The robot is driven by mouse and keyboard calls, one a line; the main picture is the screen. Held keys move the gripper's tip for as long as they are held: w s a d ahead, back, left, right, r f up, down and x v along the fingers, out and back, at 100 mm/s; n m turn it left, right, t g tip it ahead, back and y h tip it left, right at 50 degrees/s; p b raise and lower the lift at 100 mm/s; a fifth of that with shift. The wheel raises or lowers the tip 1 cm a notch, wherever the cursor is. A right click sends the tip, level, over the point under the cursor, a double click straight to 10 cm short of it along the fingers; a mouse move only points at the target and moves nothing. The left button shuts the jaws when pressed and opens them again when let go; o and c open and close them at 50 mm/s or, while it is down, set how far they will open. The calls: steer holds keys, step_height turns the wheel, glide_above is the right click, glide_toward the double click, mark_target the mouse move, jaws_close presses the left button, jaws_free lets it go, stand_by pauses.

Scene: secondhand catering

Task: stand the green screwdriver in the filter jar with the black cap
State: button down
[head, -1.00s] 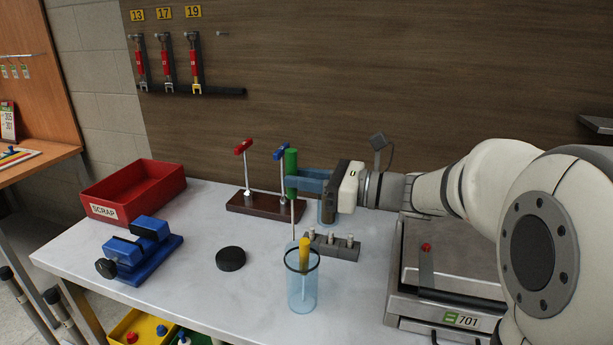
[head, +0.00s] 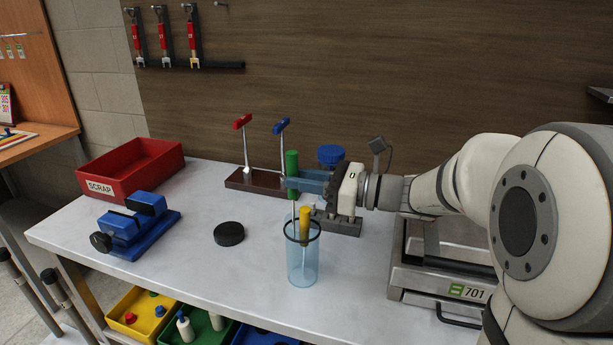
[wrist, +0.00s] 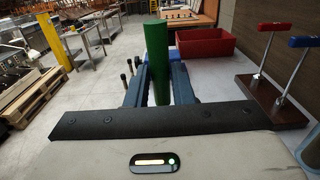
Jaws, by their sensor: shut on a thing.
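My gripper (head: 300,184) is shut on the green screwdriver (head: 292,163), which is upright with its shaft down. The green handle (wrist: 157,60) also stands between the fingers in the wrist view. The clear blue filter jar (head: 303,264) stands open near the front of the bench, with a dark rim and a yellow-handled screwdriver (head: 304,222) leaning in it. The green screwdriver's shaft reaches down to about the jar's rim in the head view; I cannot tell whether its tip is inside or behind. The black cap (head: 229,233) lies on the bench left of the jar.
A blue-capped container (head: 331,155) is behind my gripper. A rack with red and blue T-handles (head: 252,181), a grey block (head: 342,224), a blue vise (head: 132,228), a red scrap bin (head: 128,172) and a scale (head: 440,290) stand around. Bench left of the jar is mostly clear.

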steer(key=shift+f, duration=0.25)
steer(key=c, duration=1.2)
jaws_free()
steer(key=shift+o, duration=0.2)
steer(key=v, duration=0.7)
steer(key=shift+d, duration=0.4)
steer(key=shift+s, duration=0.1)
